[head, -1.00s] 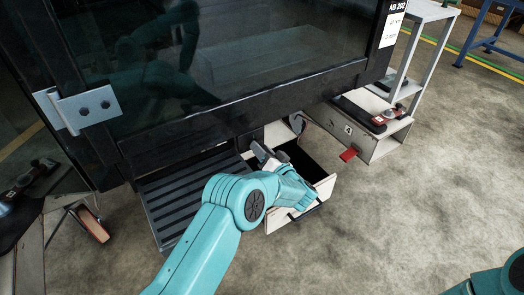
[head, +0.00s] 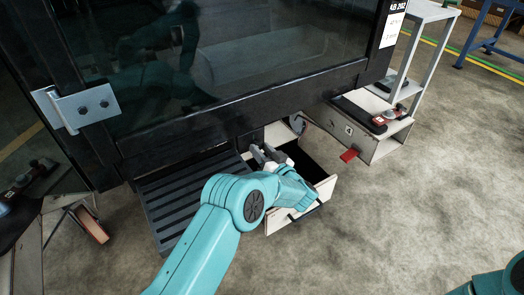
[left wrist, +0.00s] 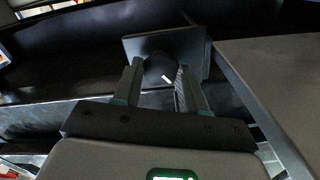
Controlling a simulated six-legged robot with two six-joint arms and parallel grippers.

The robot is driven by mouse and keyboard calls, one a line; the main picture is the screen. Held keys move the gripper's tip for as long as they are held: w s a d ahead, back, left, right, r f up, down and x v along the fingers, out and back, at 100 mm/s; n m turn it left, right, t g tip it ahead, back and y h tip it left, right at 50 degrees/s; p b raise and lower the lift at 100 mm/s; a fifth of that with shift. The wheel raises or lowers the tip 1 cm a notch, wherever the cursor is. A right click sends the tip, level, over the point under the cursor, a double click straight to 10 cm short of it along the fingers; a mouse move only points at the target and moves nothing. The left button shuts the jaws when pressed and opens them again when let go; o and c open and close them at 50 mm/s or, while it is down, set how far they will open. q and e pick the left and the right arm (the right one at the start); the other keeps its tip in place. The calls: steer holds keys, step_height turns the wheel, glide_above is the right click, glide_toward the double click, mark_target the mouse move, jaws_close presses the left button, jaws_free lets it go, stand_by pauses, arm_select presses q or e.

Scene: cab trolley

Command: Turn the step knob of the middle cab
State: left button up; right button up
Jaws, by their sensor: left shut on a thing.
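The step knob (left wrist: 158,68) is a dark round knob with a short white mark, in front of a dark square plate (left wrist: 196,52) in the left wrist view. My left gripper (left wrist: 160,78) has one finger on each side of it and is shut on it. In the head view my left gripper (head: 265,152) reaches under the black cab (head: 240,120), beside the ribbed black step (head: 190,190). The knob is hidden there by the gripper and the cab edge. My right arm shows only at the bottom right corner; its gripper is out of view.
An open drawer (head: 298,221) with a pale front stands under my left forearm. The floor at the right is clear.

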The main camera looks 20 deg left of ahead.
arm_select(q)
steer(key=o, duration=1.1)
steer(key=shift+c, duration=0.2)
steer(key=p+v, duration=0.4)
steer(key=v, duration=1.2)
steer(key=shift+p, duration=0.4)
steer(key=shift+s+d, duration=0.1)
steer(key=shift+d, duration=0.05)
